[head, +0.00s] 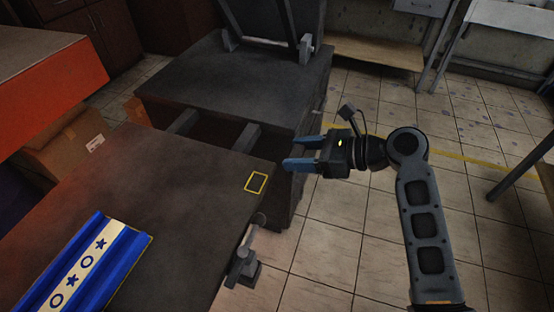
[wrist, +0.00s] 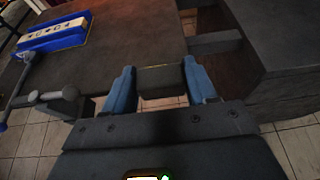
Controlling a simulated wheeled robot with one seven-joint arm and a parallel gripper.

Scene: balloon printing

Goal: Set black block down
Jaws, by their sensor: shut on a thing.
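The black block (wrist: 162,81) is a small dark box between the two blue fingers of my gripper (wrist: 162,84) in the wrist view. My gripper is shut on it. In the head view my gripper (head: 301,153) is right of the dark table's (head: 170,200) corner, with its fingers pointing left; the block is hard to make out there against the dark furniture behind. A yellow square outline (head: 256,182) is marked on the table near its right corner, left of and below my fingers in the picture.
A blue tray (head: 125,262) with a cream star-and-circle strip lies on the table at lower left. A metal clamp-like fitting (head: 243,265) sticks out from the table's right edge. A dark bench (head: 220,85) stands behind. Tiled floor lies open at right.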

